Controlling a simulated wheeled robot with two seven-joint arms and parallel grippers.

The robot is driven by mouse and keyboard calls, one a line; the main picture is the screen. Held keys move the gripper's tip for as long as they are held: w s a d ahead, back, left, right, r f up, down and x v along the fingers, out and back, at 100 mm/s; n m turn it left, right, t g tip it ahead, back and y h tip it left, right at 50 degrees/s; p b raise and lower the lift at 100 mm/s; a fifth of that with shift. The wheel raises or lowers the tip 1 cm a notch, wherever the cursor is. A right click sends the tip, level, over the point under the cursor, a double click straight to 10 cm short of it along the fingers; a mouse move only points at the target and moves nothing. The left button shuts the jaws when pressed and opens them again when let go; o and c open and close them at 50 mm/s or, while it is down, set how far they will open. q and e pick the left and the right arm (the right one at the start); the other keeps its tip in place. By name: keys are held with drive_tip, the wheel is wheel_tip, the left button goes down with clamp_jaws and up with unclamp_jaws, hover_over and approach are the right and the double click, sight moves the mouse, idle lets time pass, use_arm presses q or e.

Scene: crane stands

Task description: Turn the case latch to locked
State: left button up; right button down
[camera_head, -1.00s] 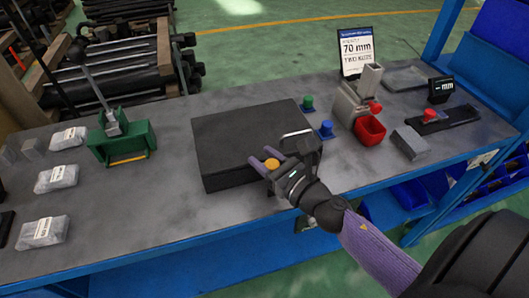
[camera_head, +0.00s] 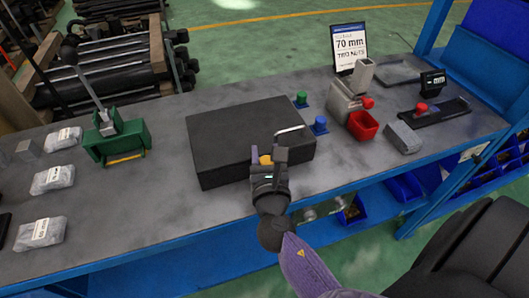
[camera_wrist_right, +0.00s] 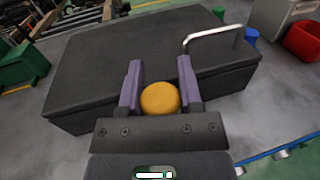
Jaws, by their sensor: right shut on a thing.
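The case (camera_head: 235,135) is a dark, flat, closed box lying on the grey bench, with a light metal handle (camera_head: 290,130) near its right side. The case latch shows as a round orange-yellow knob (camera_head: 265,159) at the front of the case. It also shows in the right wrist view (camera_wrist_right: 160,98), between my two purple fingers. My right gripper (camera_head: 267,156) is shut on this knob, one finger on each side. No lock marking can be read on the knob. My left gripper is not in view.
A blue button (camera_head: 320,125) and a green button (camera_head: 301,99) stand right of the case. Farther right are a red bin (camera_head: 362,125) and a grey block (camera_head: 403,138). A green lever press (camera_head: 118,140) and several wrapped packs stand left. Bare bench lies between the press and case.

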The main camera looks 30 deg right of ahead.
idle(0.5)
drive_tip(key=shift+c, duration=1.3)
unclamp_jaws()
drive_tip(key=b+v, duration=0.1)
drive_tip(key=v, duration=0.9)
